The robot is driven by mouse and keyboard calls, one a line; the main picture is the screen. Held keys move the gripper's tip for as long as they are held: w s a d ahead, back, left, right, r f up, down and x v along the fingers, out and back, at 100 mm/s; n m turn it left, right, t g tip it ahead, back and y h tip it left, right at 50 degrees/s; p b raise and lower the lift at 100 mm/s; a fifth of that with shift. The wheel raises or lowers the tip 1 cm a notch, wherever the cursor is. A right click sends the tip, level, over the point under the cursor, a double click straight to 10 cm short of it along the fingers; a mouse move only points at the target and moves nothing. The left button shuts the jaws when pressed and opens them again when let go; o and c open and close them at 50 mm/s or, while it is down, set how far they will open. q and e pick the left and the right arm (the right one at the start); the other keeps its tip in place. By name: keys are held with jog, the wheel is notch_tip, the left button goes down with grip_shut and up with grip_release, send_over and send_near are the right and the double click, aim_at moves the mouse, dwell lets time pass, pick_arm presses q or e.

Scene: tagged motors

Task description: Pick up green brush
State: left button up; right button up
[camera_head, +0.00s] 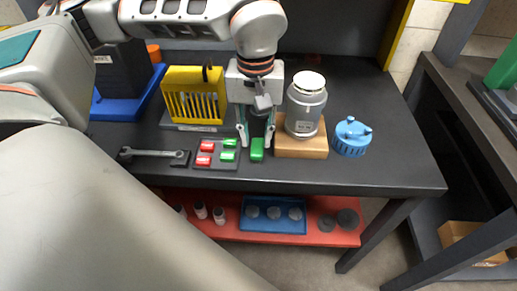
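A green brush (257,151), a small upright block, is at the front middle of the dark table, just right of a small dark tray (217,166). The tray holds two red brushes (204,153) on its left and two green brushes (229,150) on its right. My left gripper (256,143) points down over the single green brush, with a fingertip on either side of it. The fingers look open, with a small gap to the brush. The brush's upper part is partly hidden in the shade between the fingers. My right gripper is not in view.
A silver motor (304,108) on a wooden block (302,148) stands close right of the gripper. A blue round part (351,137) is farther right. A yellow slotted rack (194,95) stands behind left. A wrench (150,153) lies at left. The table's right end is clear.

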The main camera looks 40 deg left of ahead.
aim_at(257, 146)
pick_arm(q)
jog(key=f, duration=0.4)
jog(key=shift+w+f+b, duration=0.25)
jog(key=shift+f+b, duration=0.05)
jog(key=shift+b, duration=0.05)
jog(key=shift+c, duration=0.4)
grip_shut()
jog(key=shift+r, duration=0.4)
notch_tip(257, 146, up, 19)
jog(key=p, duration=0.3)
jog(key=c, duration=0.6)
grip_release()
jog(key=shift+r, duration=0.15)
